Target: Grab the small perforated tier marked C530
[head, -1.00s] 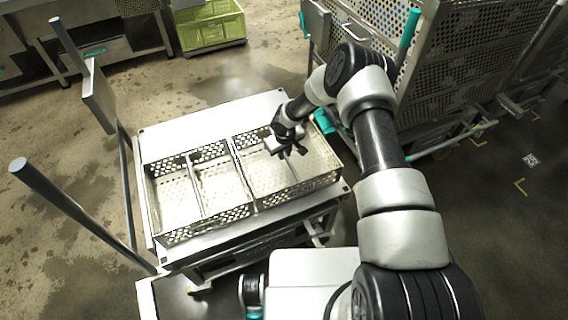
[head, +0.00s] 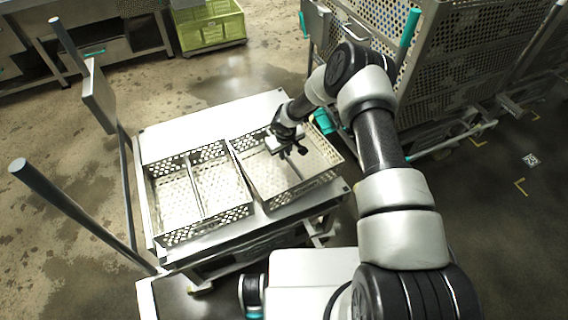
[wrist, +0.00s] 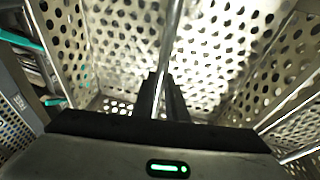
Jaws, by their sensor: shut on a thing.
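My gripper (head: 296,147) is shut on the thin bar across the middle of a perforated metal tier (head: 284,195). In the wrist view the fingers (wrist: 166,98) close around this bar (wrist: 168,50), with the perforated floor (wrist: 205,75) below. The held tier is the right one on the cart and sits slightly tilted and turned from its neighbour. A second perforated tier (head: 207,221) with a dividing bar stands directly to its left. I cannot read a C530 mark on either tier.
The tiers are on a metal cart top (head: 165,140) with upright posts at its left. A large perforated cage (head: 455,75) stands close at the right. A green crate (head: 210,28) is on the floor at the back. Open floor lies between.

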